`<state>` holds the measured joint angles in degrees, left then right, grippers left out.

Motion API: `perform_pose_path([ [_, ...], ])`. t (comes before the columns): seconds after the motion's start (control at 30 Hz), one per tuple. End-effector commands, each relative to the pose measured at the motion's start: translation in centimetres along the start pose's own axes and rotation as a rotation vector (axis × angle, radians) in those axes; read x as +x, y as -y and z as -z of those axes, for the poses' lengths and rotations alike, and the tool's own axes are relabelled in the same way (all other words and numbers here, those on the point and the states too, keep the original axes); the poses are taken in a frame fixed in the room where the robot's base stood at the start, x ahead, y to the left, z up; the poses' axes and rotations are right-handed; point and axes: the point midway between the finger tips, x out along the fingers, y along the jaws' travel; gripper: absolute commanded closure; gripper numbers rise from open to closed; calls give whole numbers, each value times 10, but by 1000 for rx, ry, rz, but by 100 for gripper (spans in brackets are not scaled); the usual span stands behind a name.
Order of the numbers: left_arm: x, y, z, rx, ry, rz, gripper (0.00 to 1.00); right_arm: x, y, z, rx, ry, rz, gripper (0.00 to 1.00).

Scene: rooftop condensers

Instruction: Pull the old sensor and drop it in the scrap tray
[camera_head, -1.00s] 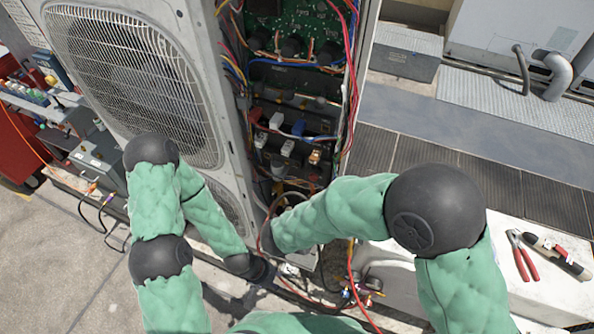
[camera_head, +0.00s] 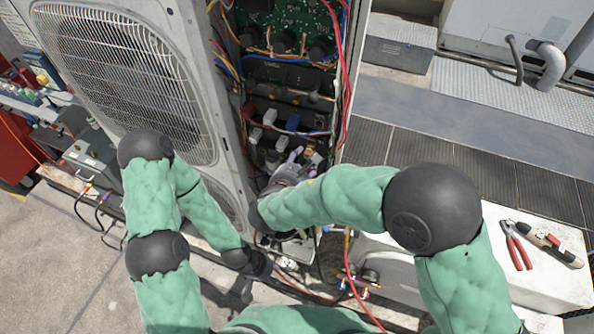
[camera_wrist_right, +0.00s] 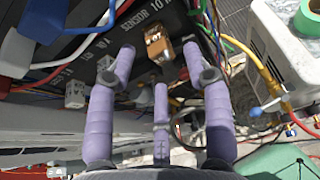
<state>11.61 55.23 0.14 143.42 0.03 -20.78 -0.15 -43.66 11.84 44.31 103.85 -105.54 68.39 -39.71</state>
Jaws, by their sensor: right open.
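A brown-orange plug (camera_wrist_right: 158,46), which looks like the old sensor's connector, sits on a black panel (camera_wrist_right: 108,50) lettered "SENSOR 10" in the right wrist view. My right gripper (camera_wrist_right: 159,62) is open. Its purple fingers reach toward the plug, with one fingertip on either side of it and a third below; I cannot tell if they touch it. In the head view my right gripper (camera_head: 300,163) is inside the open cabinet, partly hidden by its wrist. My left gripper (camera_head: 262,268) is low beside the cabinet's foot, its jaws unclear. I cannot make out a scrap tray for certain.
White and grey plugs (camera_head: 268,117) and loose wires crowd the cabinet around my right gripper. A condenser grille (camera_head: 125,85) stands left. Red pliers (camera_head: 518,245) and another tool (camera_head: 550,246) lie on a white surface at right. Grey walkway (camera_head: 450,125) lies behind.

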Motion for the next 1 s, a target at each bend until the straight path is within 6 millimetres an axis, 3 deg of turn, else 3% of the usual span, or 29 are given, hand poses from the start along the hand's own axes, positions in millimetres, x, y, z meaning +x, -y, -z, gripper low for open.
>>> perform_pose_path([
  [0.2,4,1,0,0,0,0,60,24,0,0,0,0,1,49],
  [0.6,4,2,0,0,0,0,60,30,0,0,0,-1,0,49],
  [0.67,4,2,0,0,0,0,60,30,0,0,0,-1,0,60],
  [0.8,4,2,0,0,0,0,60,30,0,0,0,-1,0,100],
  [0.87,4,2,0,0,0,0,60,30,0,0,0,-1,0,100],
  [0.9,4,2,0,0,0,0,60,30,0,0,0,-1,1,72],
  [1.0,4,2,0,0,0,0,60,30,0,0,0,-1,1,100],
])
